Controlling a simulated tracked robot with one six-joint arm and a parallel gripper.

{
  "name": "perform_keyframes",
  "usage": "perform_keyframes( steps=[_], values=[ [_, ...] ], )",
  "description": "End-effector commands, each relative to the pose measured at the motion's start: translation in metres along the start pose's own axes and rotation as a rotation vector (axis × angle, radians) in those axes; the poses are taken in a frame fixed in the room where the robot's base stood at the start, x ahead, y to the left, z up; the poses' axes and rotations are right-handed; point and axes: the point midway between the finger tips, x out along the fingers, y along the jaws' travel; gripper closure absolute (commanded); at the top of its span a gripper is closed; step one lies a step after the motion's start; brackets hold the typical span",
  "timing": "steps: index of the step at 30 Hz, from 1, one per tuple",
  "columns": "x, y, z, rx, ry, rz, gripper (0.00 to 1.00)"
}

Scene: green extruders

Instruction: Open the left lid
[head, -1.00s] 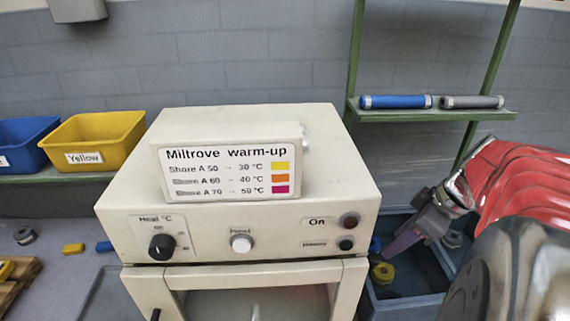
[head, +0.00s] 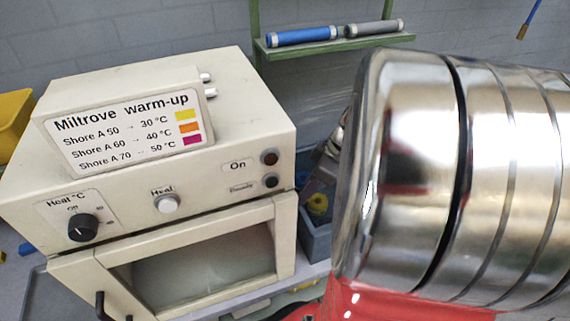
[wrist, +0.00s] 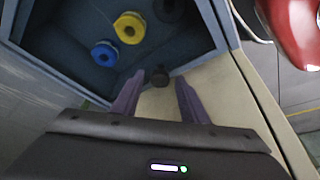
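No left lid can be made out in either view. My gripper (wrist: 159,77) shows in the wrist view with its two purple fingers spread apart and nothing clamped between them. A small dark round knob-like piece (wrist: 160,76) appears between the fingertips, by the near corner of the blue-grey bin; whether it touches them I cannot tell. In the head view my large metal and red arm links cover the right side and hide most of the gripper.
The bin (wrist: 72,79) holds a blue spool (wrist: 103,54), a yellow spool (wrist: 129,27) and a black spool (wrist: 168,9). A cream warm-up oven (head: 235,110) stands left of it. A green shelf (head: 335,45) carries blue and grey cylinders. A yellow box (head: 12,120) is far left.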

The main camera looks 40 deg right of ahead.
Motion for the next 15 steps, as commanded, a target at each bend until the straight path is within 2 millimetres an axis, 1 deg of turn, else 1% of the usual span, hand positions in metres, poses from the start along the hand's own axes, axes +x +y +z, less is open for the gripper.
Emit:
perform_keyframes(
  steps=[1, 2, 15],
  values=[
    [-0.0001, 0.0, -0.0001, 0.0, 0.0, 0.0, 0.64],
    [-0.0001, 0.0, -0.0001, 0.0, 0.0, 0.0, 0.66],
    [-0.0002, -0.0001, -0.0004, -0.001, 0.0, 0.0, 0.97]
  ],
)
